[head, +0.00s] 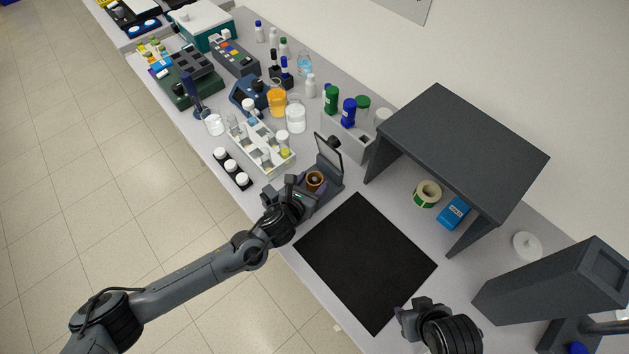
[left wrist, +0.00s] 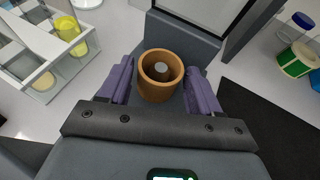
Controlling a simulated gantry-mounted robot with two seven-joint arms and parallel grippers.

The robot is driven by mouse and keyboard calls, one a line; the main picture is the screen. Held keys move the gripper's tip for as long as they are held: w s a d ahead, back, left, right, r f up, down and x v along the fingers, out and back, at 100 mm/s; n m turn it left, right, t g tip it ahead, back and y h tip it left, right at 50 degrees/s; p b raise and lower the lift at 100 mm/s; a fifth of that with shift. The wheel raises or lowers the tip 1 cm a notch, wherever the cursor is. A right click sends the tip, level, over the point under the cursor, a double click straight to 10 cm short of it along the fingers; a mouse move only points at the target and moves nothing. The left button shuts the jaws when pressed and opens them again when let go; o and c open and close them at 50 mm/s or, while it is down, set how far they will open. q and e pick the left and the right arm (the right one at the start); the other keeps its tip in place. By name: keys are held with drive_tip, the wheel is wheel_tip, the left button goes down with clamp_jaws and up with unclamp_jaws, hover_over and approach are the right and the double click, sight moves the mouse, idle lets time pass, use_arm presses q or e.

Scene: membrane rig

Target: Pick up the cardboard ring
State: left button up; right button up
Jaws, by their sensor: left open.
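The cardboard ring (left wrist: 158,92) is a short brown tube standing upright in a dark grey device with a raised lid. A grey round part shows inside its opening. In the head view the ring (head: 315,179) sits at the bench's near edge. My left gripper (left wrist: 160,80) is open, with one purple finger on each side of the ring. A small gap shows at each side; contact low down is hidden. In the head view my left gripper (head: 311,187) partly covers the device (head: 329,158). My right gripper (head: 416,311) is at the lower right; its fingers are unclear.
A black mat (head: 365,262) lies clear to the right. A dark shelf (head: 460,140) stands behind it, with a tape roll (head: 427,194) and a blue box (head: 454,212) beneath. A white rack (head: 262,150) with vials and several bottles crowd the left.

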use_arm(q)
drive_tip(key=shift+x, duration=1.2)
drive_tip(key=c, duration=0.7)
drive_tip(key=shift+r, duration=0.15)
